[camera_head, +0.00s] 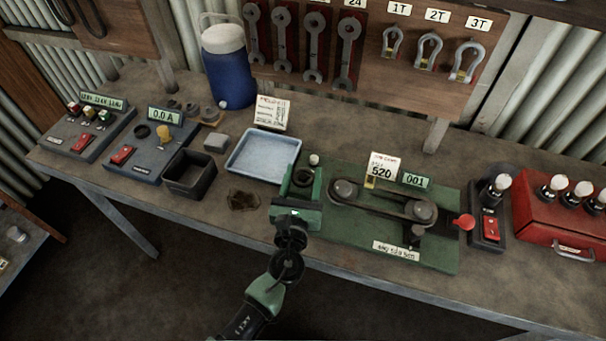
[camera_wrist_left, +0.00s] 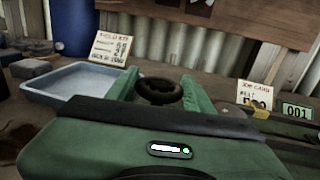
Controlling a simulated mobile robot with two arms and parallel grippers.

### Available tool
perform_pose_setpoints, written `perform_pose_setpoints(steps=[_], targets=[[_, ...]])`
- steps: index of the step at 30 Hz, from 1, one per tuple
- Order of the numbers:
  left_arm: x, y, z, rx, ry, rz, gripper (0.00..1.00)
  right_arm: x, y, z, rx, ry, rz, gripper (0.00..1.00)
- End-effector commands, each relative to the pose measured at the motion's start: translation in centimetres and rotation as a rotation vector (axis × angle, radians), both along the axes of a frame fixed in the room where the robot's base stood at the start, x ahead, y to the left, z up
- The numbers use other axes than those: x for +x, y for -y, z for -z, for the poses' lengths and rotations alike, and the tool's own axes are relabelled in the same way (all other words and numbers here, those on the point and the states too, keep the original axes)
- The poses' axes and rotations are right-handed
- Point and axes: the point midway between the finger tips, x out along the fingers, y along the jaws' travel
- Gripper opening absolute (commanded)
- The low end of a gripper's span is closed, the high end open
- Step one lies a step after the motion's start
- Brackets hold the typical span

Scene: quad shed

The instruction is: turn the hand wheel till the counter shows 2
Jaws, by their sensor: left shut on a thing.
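The hand wheel (camera_head: 303,180) is a small dark ring at the left end of the green belt rig (camera_head: 440,255). My left gripper (camera_head: 305,171) is shut on it, with one green finger on each side. My right gripper is in neither view.
A job card (camera_head: 382,168) reading 520 stands beside the counter. A belt (camera_head: 385,203) runs around two pulleys to the right of my gripper. A blue tray (camera_head: 262,157) is close on the left, with a dark bin (camera_head: 190,173) beyond. A red toolbox (camera_head: 560,220) stands right.

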Motion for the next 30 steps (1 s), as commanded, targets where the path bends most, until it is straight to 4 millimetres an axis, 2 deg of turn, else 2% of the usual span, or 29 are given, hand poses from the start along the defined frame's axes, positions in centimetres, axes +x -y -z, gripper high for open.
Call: perform_pose_setpoints(steps=[13,14,15,16,25,30], targets=[[0.0,0.0,0.0,0.000,0.001,-0.009,0.12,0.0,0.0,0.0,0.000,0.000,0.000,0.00],[0.0,0.0,0.0,0.000,0.001,-0.009,0.60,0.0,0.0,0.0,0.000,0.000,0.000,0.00],[0.0,0.0,0.0,0.000,0.001,-0.009,0.71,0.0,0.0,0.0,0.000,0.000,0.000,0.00],[0.0,0.0,0.0,0.000,0.001,-0.009,0.74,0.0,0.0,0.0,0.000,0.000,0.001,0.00],[-0.1,0.0,0.0,0.000,0.000,-0.009,0.74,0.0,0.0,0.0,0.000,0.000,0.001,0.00],[-1.8,-0.3,0.2,-0.001,-0.001,-0.008,0.74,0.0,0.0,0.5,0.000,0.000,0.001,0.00]])
